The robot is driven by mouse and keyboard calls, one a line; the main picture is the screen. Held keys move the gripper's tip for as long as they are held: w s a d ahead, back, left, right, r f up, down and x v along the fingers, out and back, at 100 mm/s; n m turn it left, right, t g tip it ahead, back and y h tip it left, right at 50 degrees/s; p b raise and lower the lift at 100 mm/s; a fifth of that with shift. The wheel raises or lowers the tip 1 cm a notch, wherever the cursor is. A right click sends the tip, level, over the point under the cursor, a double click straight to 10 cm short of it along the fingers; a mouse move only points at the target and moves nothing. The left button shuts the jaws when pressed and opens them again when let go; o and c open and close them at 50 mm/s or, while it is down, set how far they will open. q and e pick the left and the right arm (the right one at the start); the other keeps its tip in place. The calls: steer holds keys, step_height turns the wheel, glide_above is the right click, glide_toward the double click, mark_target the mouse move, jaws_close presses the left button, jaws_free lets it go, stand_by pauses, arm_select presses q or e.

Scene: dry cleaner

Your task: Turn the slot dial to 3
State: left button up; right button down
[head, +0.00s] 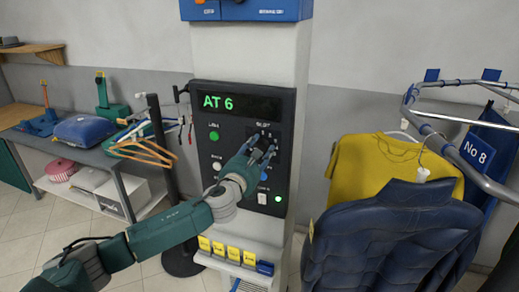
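The control panel (226,125) is a dark box on the pale column at the centre. Its display (238,103) reads "AT 6" in green. A "SLOT" label shows near the panel's upper right, and the slot dial below it is mostly hidden behind my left gripper. My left gripper (264,146) is in front of the dial area, its fingers pointing at the panel. I cannot tell whether the fingers touch or hold the dial, nor how far they are apart. The dial's setting is not readable. My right gripper is not in view.
A grey table (75,150) with hangers stands at left. A dark post (160,150) is beside the panel.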

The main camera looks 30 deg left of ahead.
arm_select(q)
steer(key=shift+r, duration=0.15)
steer(key=shift+c, duration=0.8)
